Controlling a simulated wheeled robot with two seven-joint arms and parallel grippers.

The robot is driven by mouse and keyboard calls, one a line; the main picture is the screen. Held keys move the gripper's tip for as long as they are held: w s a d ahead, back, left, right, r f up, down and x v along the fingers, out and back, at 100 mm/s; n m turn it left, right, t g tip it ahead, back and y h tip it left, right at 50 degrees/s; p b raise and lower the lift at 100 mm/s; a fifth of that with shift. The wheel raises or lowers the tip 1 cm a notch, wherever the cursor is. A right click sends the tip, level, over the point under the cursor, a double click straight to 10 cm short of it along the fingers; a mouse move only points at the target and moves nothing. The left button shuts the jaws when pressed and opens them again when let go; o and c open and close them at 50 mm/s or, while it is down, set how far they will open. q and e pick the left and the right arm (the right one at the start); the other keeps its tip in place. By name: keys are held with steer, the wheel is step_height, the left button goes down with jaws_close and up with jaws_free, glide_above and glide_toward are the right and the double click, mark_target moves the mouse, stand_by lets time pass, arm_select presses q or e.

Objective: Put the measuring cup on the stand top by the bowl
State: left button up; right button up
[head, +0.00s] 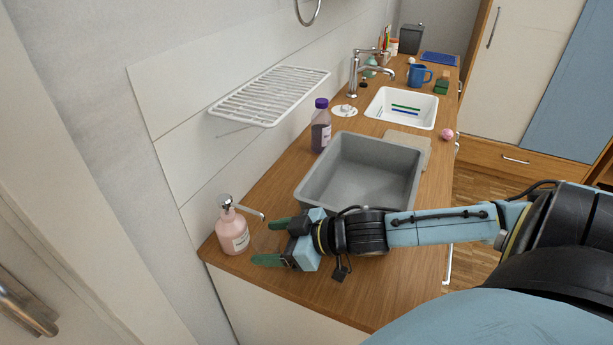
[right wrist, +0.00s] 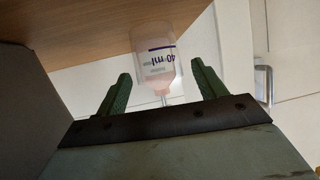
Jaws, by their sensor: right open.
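My right gripper (head: 269,241) is open, its green fingers apart over the near left part of the wooden counter, pointing left. A pink soap pump bottle (head: 232,232) stands upright just beyond the fingertips, at the counter's left edge. In the right wrist view the open gripper (right wrist: 161,84) shows with this bottle (right wrist: 155,60) seen between and beyond its fingers, upside down in the picture. A faint, see-through patch lies between the fingers in the head view; I cannot tell what it is. I cannot make out a measuring cup, bowl or stand for sure. My left gripper is not in view.
A grey basin (head: 413,186) sits behind my right gripper. A purple-capped bottle (head: 320,128) stands beside it, below a white wall rack (head: 270,95). Farther back are a tap (head: 354,75), a white sink (head: 424,122) and a blue mug (head: 417,75).

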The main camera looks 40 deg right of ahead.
steer(key=v, duration=0.3)
steer(key=shift+p, duration=0.35)
steer(key=shift+s+d+r+p, duration=0.3)
steer(key=shift+s+p, duration=0.05)
steer(key=shift+s, duration=0.2)
steer(key=shift+p+v, duration=0.8)
steer(key=shift+v, duration=0.7)
steer(key=shift+s+d+r, duration=0.25)
steer(key=shift+s, duration=0.2)
arm_select(q)
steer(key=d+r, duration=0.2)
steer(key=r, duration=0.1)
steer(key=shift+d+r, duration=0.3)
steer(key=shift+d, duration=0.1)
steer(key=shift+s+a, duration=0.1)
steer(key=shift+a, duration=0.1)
steer(key=shift+p, duration=0.35)
arm_select(e)
steer(key=shift+d, duration=0.1)
